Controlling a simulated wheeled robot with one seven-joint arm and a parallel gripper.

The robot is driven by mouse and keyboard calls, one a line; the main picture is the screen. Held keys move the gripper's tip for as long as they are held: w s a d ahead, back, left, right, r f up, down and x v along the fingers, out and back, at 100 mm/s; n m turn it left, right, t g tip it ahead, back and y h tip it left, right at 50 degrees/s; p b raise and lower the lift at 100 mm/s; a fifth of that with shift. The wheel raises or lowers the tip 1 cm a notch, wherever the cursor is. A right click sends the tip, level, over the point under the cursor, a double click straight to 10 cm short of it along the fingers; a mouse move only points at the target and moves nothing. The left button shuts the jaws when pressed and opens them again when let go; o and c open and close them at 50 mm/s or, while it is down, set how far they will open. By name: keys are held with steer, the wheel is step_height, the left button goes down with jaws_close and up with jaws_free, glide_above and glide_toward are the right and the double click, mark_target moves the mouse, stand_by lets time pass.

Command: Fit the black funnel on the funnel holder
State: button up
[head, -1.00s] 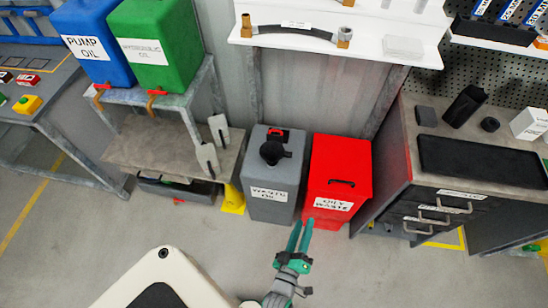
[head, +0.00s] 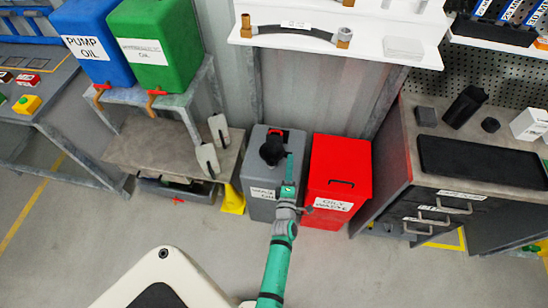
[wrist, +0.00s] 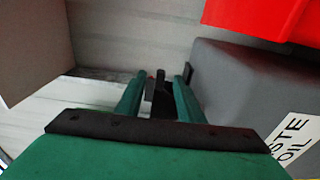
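The black funnel (head: 271,151) sits on top of the grey waste oil container (head: 262,200). My gripper (head: 289,162) is at the front right of the funnel in the head view, its fingers seen nearly edge-on and partly overlapping the container. In the wrist view the green fingers (wrist: 158,95) are apart, with a gap between them. The funnel cannot be clearly made out in the wrist view. I cannot identify the funnel holder with certainty.
The red oily waste bin (head: 338,180) stands close to the right of the grey container. A low shelf (head: 150,148) with two white pieces is at its left, and a yellow object (head: 233,200) is between them.

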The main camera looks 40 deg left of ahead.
mark_target(289, 153)
steer(key=shift+a+x, duration=0.25)
steer(key=shift+x, duration=2.75)
steer(key=shift+s+f, duration=0.1)
steer(key=shift+s, duration=0.1)
jaws_close()
